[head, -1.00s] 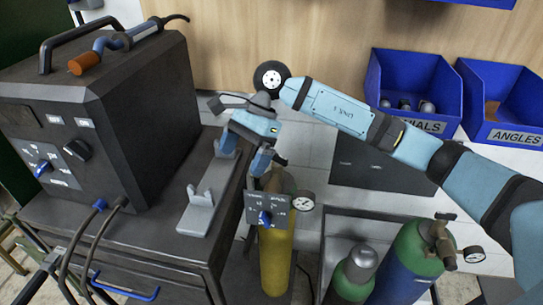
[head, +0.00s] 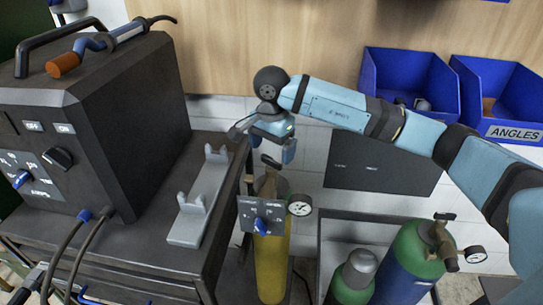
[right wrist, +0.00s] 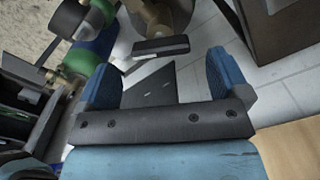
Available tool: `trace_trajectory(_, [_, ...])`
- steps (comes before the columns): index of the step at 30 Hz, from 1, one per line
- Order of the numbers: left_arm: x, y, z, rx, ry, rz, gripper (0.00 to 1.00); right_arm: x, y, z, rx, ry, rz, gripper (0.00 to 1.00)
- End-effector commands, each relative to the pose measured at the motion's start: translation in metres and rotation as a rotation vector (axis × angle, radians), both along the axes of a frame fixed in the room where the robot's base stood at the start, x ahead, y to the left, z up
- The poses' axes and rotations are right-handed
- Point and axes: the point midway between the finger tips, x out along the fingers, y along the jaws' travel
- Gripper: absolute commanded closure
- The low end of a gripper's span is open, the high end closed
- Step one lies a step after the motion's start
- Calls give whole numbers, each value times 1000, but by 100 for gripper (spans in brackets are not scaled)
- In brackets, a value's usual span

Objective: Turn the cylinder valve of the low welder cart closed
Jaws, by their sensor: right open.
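The low welder cart (head: 150,242) stands at the left with a yellow cylinder (head: 271,262) at its right side. The cylinder's valve has a dark bar handle (head: 270,161) on top; a round gauge (head: 300,208) sits beside it. My right gripper (head: 273,151) is open, pointing down just above the handle. In the right wrist view, its blue fingers (right wrist: 165,80) are spread, and the dark handle (right wrist: 160,46) shows beyond the tips, between them, with a brass valve body behind. Contact is not visible. My left gripper is not in view.
A black welder (head: 110,130) with a torch stands on the cart. A grey bracket (head: 200,195) and a small knob panel (head: 262,215) are near the cylinder. Green-topped cylinders (head: 412,250) stand in a rack at the right. Blue bins (head: 410,85) are behind.

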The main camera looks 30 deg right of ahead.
Motion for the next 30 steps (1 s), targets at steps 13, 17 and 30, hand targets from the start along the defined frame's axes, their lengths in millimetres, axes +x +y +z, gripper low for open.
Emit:
trace_trajectory(13, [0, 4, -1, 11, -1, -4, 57, 0, 1, -31, 1, -1, 1, 6])
trace_trajectory(17, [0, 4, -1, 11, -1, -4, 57, 0, 1, -30, 1, -1, 1, 6])
trace_trajectory(30, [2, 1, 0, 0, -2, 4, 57, 0, 0, -30, 1, -1, -8, 56])
